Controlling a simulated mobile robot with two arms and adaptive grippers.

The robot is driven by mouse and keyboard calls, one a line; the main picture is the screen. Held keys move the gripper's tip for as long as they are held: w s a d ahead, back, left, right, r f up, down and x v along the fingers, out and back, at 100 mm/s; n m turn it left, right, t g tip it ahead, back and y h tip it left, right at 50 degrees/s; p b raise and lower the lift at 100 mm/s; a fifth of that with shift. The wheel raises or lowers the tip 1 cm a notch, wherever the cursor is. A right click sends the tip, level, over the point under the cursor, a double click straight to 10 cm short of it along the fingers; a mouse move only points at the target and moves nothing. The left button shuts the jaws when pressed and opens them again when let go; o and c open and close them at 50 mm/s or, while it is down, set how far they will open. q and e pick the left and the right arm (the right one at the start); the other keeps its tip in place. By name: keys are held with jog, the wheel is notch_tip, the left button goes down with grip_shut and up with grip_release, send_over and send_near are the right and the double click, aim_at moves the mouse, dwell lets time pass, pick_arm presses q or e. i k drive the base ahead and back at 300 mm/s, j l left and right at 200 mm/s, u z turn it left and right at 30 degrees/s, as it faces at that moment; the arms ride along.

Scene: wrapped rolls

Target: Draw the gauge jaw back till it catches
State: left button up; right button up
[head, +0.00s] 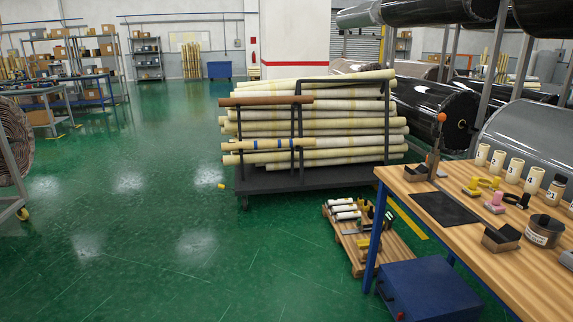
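A wooden workbench (405,184) stands at the right. At its far left corner is an upright device (432,165) with a lever ending in an orange ball (441,118); it may be the gauge, but its jaw is too small to tell apart. A dark flat mat (445,209) lies in front of it. Beside the mat are yellow-and-black tools (472,187), a pink-topped piece (495,202), a block with a dark top (501,238) and a dark round labelled container (544,231). Neither of my grippers is in view.
A dark cart (300,183) stacked with long pale rolls stands left of the bench. A low pallet (388,247) with small items and a blue box (428,289) sit on the floor by the bench. Open green floor (150,220) lies at left.

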aim_at(359, 224)
jog(key=i, duration=1)
jog(key=i+z, duration=0.1)
jog(key=i, duration=0.9)
jog(key=i+z, duration=0.1)
jog(key=i, duration=0.9)
jog(key=i+j, duration=0.15)
jog(key=i, duration=0.85)
jog(key=i+l+z, duration=0.15)
jog(key=i+z, duration=1)
jog(key=i+j, duration=0.05)
jog(key=i, duration=0.05)
